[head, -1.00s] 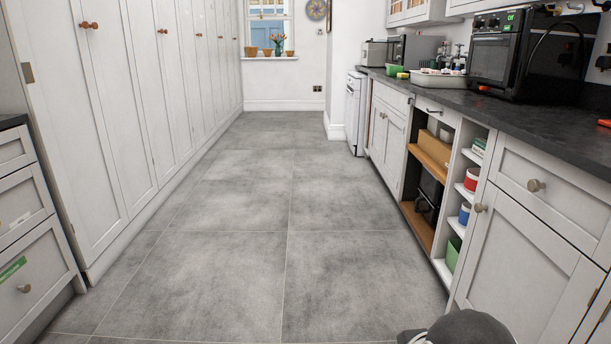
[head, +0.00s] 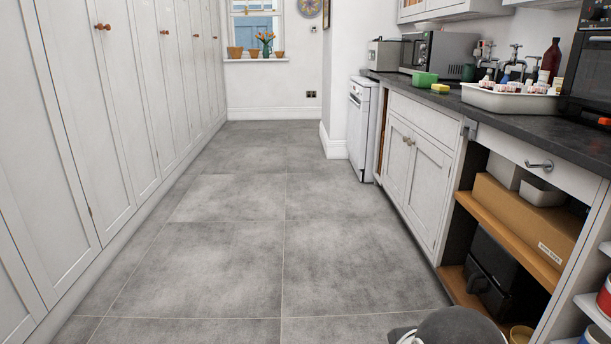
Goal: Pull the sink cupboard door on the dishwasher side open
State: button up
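The sink cupboard is a white double-door unit under the counter at right. Its dishwasher-side door (head: 394,152) is the far, left one and looks shut. The near door (head: 428,185) also looks shut. Two small knobs (head: 408,141) sit close together where the doors meet, near their tops. The white dishwasher (head: 361,128) stands beyond the cupboard, against the wall end. My gripper is not in view; only a dark rounded part of my own body shows at the bottom edge, well short of the cupboard.
The grey tiled floor (head: 230,240) is clear up to the cupboard. Open shelving with a cardboard box (head: 525,220) and a black appliance (head: 494,270) is at near right. Tall white cupboards (head: 80,130) line the left. A white tray (head: 510,101) and green tub (head: 424,80) stand on the counter.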

aim_at(398, 153)
jog(key=i+z, duration=0.1)
jog(key=i, duration=0.4)
jog(key=i+j+z, duration=0.1)
jog(key=i, duration=0.4)
jog(key=i+j+z, duration=0.1)
jog(key=i, duration=0.45)
jog(key=i+j, duration=0.2)
jog(key=i, duration=0.3)
jog(key=i+z, duration=0.4)
jog(key=i+j+z, duration=0.1)
jog(key=i+z, duration=0.25)
jog(key=i+j+z, duration=0.25)
jog(key=i+z, duration=0.15)
jog(key=i+j+z, duration=0.35)
jog(key=i, duration=0.15)
